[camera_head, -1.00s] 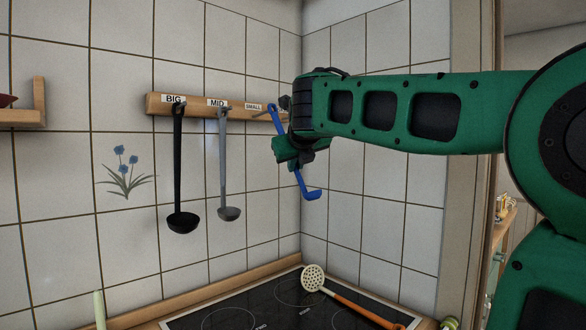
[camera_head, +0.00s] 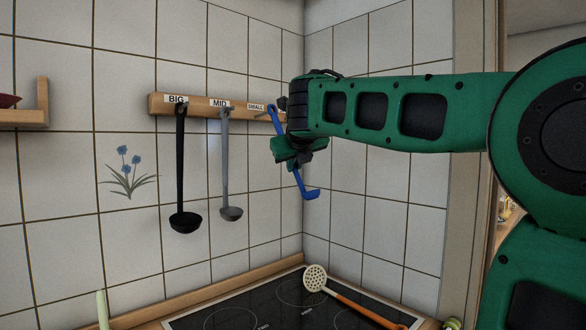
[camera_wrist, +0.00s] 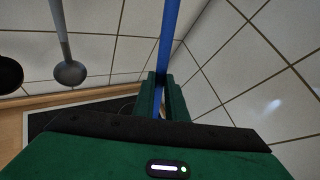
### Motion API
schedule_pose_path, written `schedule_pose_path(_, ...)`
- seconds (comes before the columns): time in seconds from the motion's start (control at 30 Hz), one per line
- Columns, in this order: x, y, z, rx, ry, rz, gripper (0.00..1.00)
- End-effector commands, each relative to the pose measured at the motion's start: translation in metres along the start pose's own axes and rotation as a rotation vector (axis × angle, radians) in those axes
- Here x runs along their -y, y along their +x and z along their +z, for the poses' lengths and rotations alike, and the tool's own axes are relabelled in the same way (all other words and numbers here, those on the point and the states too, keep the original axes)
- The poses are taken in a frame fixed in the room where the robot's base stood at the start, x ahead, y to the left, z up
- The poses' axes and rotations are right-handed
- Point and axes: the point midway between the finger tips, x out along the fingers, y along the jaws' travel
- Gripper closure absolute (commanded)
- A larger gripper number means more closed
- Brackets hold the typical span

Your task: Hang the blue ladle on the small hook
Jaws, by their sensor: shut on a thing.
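The blue ladle (camera_head: 308,192) hangs bowl down in my gripper (camera_head: 290,153), which is shut on its handle. The handle's upper end reaches up to the wooden rack (camera_head: 205,105) near the label SMALL (camera_head: 256,107). Whether its top is around the small hook or only beside it, I cannot tell. In the wrist view the blue handle (camera_wrist: 169,30) runs up between the two green fingers (camera_wrist: 162,95); its top and the hook are out of that view.
A black ladle (camera_head: 184,222) hangs under BIG and a grey ladle (camera_head: 230,212) under MID, left of my gripper. A slotted spoon (camera_head: 316,278) with an orange handle lies on the black cooktop (camera_head: 235,318) below. The tiled corner is close on the right.

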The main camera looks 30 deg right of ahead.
Motion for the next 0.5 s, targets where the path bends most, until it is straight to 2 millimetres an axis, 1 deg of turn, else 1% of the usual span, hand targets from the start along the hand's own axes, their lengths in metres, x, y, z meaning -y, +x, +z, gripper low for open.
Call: schedule_pose_path(0.5, -0.0063, 0.0097, 0.007, 0.0, 0.0, 0.0, 1.0)
